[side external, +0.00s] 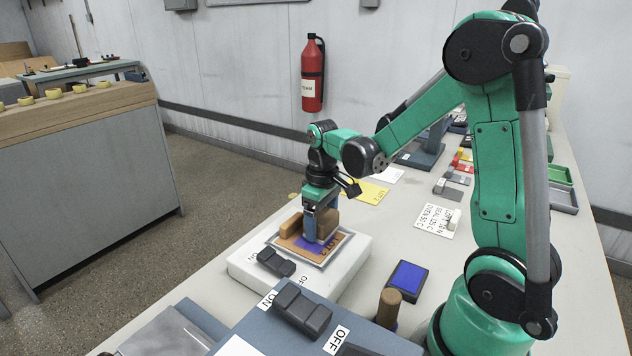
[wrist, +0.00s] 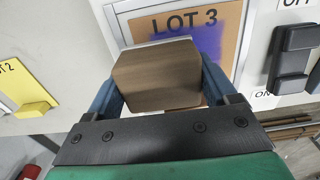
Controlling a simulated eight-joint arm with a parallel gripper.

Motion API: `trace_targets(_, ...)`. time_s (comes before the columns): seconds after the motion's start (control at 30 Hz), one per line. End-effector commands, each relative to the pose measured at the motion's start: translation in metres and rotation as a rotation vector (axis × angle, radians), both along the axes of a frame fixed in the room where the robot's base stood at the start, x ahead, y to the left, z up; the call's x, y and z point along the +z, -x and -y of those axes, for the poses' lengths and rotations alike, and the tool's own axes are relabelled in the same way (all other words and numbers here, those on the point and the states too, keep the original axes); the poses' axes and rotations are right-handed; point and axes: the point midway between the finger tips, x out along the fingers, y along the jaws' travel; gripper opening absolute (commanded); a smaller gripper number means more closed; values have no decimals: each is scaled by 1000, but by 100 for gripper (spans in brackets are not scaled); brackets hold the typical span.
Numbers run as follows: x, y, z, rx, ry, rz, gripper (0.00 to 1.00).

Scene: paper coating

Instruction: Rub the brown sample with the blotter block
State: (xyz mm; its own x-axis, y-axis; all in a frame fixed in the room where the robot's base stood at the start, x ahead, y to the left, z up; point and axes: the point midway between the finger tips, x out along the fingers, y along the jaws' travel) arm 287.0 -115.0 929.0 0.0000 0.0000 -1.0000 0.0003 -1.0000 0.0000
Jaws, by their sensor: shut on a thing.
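The brown sample (side external: 322,258), marked LOT, lies in a grey frame on a white base with a black switch. The wrist view shows it as LOT 3 (wrist: 228,72), with a purple-blue patch on its right part. My gripper (side external: 320,232) points down over the sample. Its blue fingers are shut on a brown wood-like block with a pale far edge, the blotter block (wrist: 158,78). The block hides part of the sample, and I cannot tell if it touches the surface.
A black rocker switch (side external: 276,262) sits on the white base, close to the sample. A blue ink pad (side external: 408,277) and a brown cylinder (side external: 388,306) stand to the right. A yellow LOT 2 sheet (wrist: 22,85) lies left of the base. A fire extinguisher (side external: 313,75) hangs behind.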

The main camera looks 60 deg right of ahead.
Motion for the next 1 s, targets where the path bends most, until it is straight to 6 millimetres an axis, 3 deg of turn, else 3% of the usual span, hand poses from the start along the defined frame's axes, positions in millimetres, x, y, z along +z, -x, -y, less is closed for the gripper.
trace_targets(0.1, 2, 0, 10, -2, 0, 0, 29)
trace_targets(0.2, 21, 1, 8, 0, 0, 0, 29)
trace_targets(0.8, 72, 1, 8, 0, 0, 0, 29)
trace_targets(1.0, 81, 1, 8, 0, 0, 0, 29)
